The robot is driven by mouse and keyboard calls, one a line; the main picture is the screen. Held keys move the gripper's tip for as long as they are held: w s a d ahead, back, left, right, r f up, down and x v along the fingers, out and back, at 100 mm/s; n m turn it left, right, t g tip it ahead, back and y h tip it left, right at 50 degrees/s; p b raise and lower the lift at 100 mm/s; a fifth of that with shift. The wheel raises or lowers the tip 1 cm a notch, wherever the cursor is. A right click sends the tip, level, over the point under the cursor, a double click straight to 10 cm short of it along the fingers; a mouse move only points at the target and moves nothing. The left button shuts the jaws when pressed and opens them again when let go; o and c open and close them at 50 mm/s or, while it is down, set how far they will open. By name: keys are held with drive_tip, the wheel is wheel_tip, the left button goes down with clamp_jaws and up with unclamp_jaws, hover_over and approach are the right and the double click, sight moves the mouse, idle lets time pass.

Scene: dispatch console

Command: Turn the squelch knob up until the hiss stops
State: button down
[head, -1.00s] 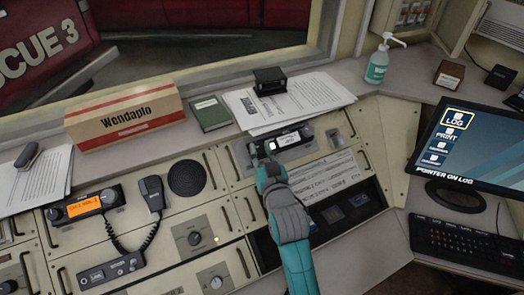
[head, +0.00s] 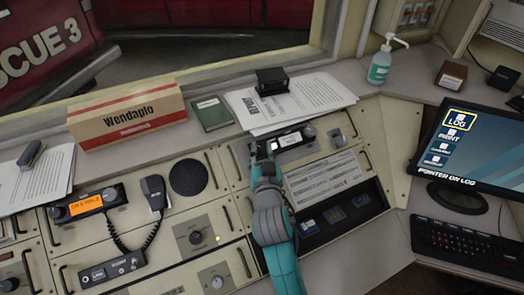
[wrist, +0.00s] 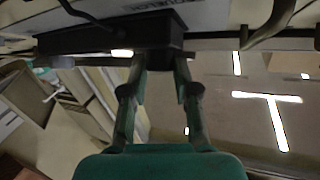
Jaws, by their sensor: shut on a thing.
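A dark radio unit with a lit white display (head: 291,139) sits in the upper console panel in the head view. My gripper (head: 262,150) is at the left end of this radio, shut on its left knob, which I take as the squelch knob. The fingers hide that knob, so its pointer and label cannot be read. A second knob (head: 309,132) at the radio's right end is free. In the wrist view, my gripper's fingers (wrist: 159,62) reach to the dark radio body (wrist: 110,36), and the knob between them is not clear.
Another radio with an orange display (head: 85,205) and a handheld microphone (head: 155,192) is at left. Papers (head: 290,100) and a black box (head: 270,81) lie behind the radio. A card (head: 325,178) and a dark recessed panel (head: 340,213) are right of my arm.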

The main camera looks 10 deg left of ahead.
drive_tip(key=shift+f, duration=0.1)
drive_tip(key=c, duration=0.9)
unclamp_jaws()
drive_tip(key=shift+o, duration=0.2)
drive_tip(key=v, duration=1.2)
